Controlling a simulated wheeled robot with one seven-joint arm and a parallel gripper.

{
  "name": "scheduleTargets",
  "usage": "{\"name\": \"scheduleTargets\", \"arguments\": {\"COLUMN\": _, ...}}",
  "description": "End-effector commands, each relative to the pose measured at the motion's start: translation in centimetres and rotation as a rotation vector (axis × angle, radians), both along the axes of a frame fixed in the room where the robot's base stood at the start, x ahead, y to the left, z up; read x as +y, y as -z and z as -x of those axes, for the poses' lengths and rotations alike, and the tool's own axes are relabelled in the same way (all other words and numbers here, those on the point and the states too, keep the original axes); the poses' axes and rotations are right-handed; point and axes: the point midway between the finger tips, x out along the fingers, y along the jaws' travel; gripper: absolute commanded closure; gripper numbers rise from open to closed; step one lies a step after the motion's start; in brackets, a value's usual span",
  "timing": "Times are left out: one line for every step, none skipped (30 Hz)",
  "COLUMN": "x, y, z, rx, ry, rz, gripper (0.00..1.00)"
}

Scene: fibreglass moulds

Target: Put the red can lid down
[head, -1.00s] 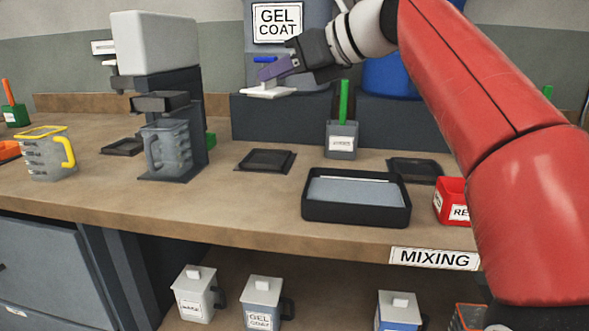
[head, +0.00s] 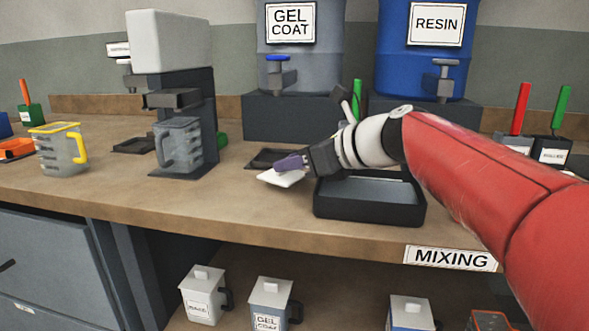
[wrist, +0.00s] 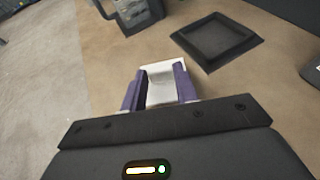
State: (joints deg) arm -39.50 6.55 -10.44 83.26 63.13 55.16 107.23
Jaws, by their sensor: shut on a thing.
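My gripper (head: 292,163) has purple fingers and is shut on a white square lid (head: 278,178). The lid looks white, not red, and is slightly tilted in the head view. It is at the bench front, left of the black tray. In the wrist view the lid (wrist: 158,86) sits between both fingers, over bare brown bench top. I cannot tell whether it touches the bench. No red can shows now.
A black tray (head: 340,212) with a grey inside stands just right of my gripper. A dark square pad (wrist: 217,40) lies behind the lid. A dispenser with a grey jug (head: 180,144) stands to the left. Bench top (head: 215,200) between them is clear.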

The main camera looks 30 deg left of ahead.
Motion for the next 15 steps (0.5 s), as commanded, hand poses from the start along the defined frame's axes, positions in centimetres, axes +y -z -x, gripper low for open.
{"name": "scheduleTargets", "arguments": {"x": 0.01, "y": 0.68, "z": 0.07, "rx": 0.002, "ry": 0.0, "rz": 0.0, "gripper": 0.95}}
{"name": "scheduleTargets", "arguments": {"x": 0.01, "y": 0.78, "z": 0.08, "rx": 0.002, "ry": 0.0, "rz": -0.001, "gripper": 0.95}}
{"name": "scheduleTargets", "arguments": {"x": 0.02, "y": 0.76, "z": 0.08, "rx": 0.001, "ry": -0.001, "rz": -0.001, "gripper": 0.95}}
{"name": "scheduleTargets", "arguments": {"x": 0.02, "y": 0.69, "z": 0.07, "rx": 0.0, "ry": -0.001, "rz": -0.002, "gripper": 0.95}}
{"name": "scheduleTargets", "arguments": {"x": 0.02, "y": 0.66, "z": 0.07, "rx": 0.0, "ry": -0.001, "rz": -0.002, "gripper": 0.95}}
{"name": "scheduleTargets", "arguments": {"x": 0.02, "y": 0.65, "z": 0.06, "rx": 0.0, "ry": -0.001, "rz": -0.001, "gripper": 0.95}}
{"name": "scheduleTargets", "arguments": {"x": 0.02, "y": 0.65, "z": 0.06, "rx": 0.0, "ry": -0.001, "rz": -0.001, "gripper": 0.95}}
{"name": "scheduleTargets", "arguments": {"x": 0.02, "y": 0.65, "z": 0.06, "rx": 0.0, "ry": -0.001, "rz": -0.001, "gripper": 0.95}}
{"name": "scheduleTargets", "arguments": {"x": 0.02, "y": 0.7, "z": 0.05, "rx": 0.0, "ry": -0.001, "rz": -0.001, "gripper": 0.95}}
{"name": "scheduleTargets", "arguments": {"x": 0.02, "y": 0.78, "z": 0.05, "rx": 0.0, "ry": -0.001, "rz": -0.001, "gripper": 0.95}}
{"name": "scheduleTargets", "arguments": {"x": 0.01, "y": 0.89, "z": 0.04, "rx": 0.001, "ry": -0.001, "rz": -0.001, "gripper": 0.95}}
{"name": "scheduleTargets", "arguments": {"x": 0.0, "y": 1.03, "z": 0.02, "rx": 0.0, "ry": -0.001, "rz": -0.001, "gripper": 0.95}}
{"name": "scheduleTargets", "arguments": {"x": 0.0, "y": 1.11, "z": 0.02, "rx": 0.0, "ry": 0.0, "rz": -0.001, "gripper": 0.95}}
{"name": "scheduleTargets", "arguments": {"x": -0.01, "y": 1.2, "z": 0.02, "rx": 0.0, "ry": 0.0, "rz": -0.001, "gripper": 0.95}}
{"name": "scheduleTargets", "arguments": {"x": 0.0, "y": 1.32, "z": 0.02, "rx": 0.0, "ry": 0.0, "rz": -0.001, "gripper": 0.95}}
